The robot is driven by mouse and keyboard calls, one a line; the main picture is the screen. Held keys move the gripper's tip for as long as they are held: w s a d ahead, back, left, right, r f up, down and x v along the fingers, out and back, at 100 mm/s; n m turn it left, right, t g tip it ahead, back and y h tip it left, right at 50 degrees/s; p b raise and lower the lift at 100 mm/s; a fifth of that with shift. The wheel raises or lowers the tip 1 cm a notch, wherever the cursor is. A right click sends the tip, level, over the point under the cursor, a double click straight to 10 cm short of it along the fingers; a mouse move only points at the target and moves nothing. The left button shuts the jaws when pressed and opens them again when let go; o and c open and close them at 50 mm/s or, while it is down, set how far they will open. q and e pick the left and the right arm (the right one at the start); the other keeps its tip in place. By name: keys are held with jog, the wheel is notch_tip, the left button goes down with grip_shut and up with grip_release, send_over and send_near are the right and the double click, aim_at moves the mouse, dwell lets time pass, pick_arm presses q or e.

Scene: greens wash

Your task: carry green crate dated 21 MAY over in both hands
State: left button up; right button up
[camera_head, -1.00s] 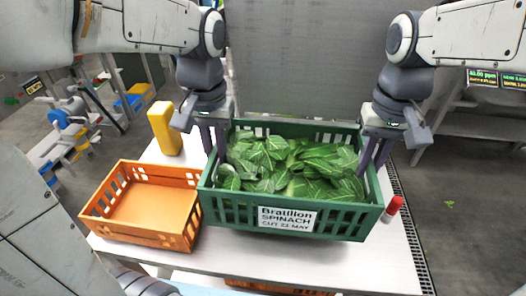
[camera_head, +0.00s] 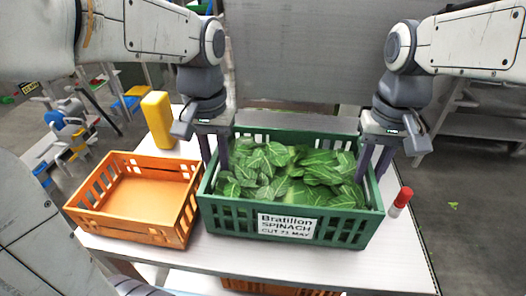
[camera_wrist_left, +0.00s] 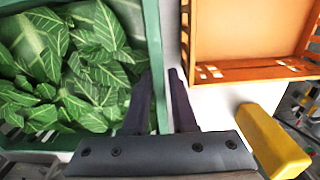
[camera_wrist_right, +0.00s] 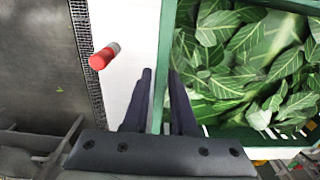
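The green crate (camera_head: 335,220) is full of spinach leaves. Its front label (camera_head: 287,226) reads Bratillon SPINACH, with a cut date that looks like 21 MAY. It appears level over the white table; whether its bottom touches the table cannot be told. My left gripper (camera_head: 214,160) has its fingers either side of the crate's left wall, and the left wrist view shows that wall (camera_wrist_left: 154,40) between the fingertips. My right gripper (camera_head: 374,165) straddles the right wall, which also shows between the fingers in the right wrist view (camera_wrist_right: 166,50). Both look closed on the walls.
An empty orange crate (camera_head: 92,215) stands close to the green crate's left side. A yellow bottle (camera_head: 157,120) stands behind it. The white table (camera_head: 370,268) is bare in front.

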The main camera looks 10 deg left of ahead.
pick_arm(q)
jog(key=shift+o, duration=0.6)
jog(key=shift+r, duration=0.1)
pick_arm(e)
jog(key=shift+o, duration=0.6)
jog(key=shift+r, duration=0.1)
pick_arm(q)
notch_tip(320, 180, up, 11)
jog(key=shift+f, duration=0.1)
pick_arm(e)
jog(key=shift+r, duration=0.1)
pick_arm(q)
jog(key=shift+r, duration=0.6)
pick_arm(e)
notch_tip(320, 180, up, 12)
pick_arm(q)
jog(key=shift+a, duration=0.1)
jog(key=a+p, duration=0.1)
jog(key=a, duration=0.5)
jog(key=shift+a, duration=0.4)
pick_arm(e)
jog(key=shift+r, duration=0.5)
